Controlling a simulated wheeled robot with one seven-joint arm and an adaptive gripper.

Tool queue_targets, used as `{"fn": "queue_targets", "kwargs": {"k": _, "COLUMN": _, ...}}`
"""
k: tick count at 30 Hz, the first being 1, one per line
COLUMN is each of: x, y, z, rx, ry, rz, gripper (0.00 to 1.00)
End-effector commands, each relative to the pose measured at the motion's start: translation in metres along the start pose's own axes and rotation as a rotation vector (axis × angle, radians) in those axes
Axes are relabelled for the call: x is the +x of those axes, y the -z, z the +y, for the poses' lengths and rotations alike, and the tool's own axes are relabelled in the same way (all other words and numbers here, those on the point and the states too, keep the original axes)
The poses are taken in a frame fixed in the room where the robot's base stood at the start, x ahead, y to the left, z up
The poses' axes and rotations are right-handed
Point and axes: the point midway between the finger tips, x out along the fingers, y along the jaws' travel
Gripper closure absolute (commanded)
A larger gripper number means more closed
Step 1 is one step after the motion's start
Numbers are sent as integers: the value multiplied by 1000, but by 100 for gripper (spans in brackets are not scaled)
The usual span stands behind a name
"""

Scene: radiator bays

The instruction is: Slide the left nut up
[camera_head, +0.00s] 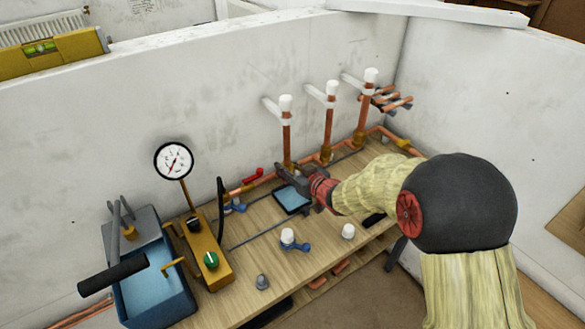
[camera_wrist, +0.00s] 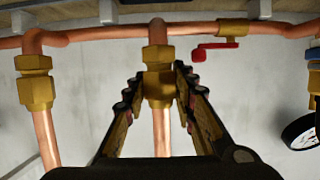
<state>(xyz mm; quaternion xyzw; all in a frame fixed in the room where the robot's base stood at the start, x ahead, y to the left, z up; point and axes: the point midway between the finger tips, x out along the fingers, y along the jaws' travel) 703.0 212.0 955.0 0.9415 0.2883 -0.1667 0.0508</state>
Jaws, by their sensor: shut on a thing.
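The left nut (camera_wrist: 159,88) is a brass fitting on the left vertical copper pipe (camera_head: 286,136). In the wrist view, which looks upside down, it sits between the two jaws of my gripper (camera_wrist: 157,76). The jaws are shut on it, one on each side. In the head view my gripper (camera_head: 286,172) is at the foot of the left pipe, just above the bench, and mostly hides this nut. The middle nut (camera_head: 326,153) and right nut (camera_head: 359,138) stand on their own pipes. The middle nut also shows at left in the wrist view (camera_wrist: 36,88).
A red lever valve (camera_head: 253,175) is left of the left pipe. A pressure gauge (camera_head: 173,161) stands on the test pump (camera_head: 150,285) at the bench's left. White caps (camera_head: 285,102) top the pipes. Small valve parts (camera_head: 290,240) lie on the bench front. The wall is close behind.

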Motion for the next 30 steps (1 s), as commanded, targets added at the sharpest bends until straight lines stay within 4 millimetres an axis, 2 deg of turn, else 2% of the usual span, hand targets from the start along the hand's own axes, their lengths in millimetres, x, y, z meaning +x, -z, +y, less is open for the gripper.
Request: {"fn": "queue_targets", "kwargs": {"k": 30, "x": -18, "y": 51, "z": 0, "rx": -1, "ry": -1, "rz": 4, "gripper": 92}}
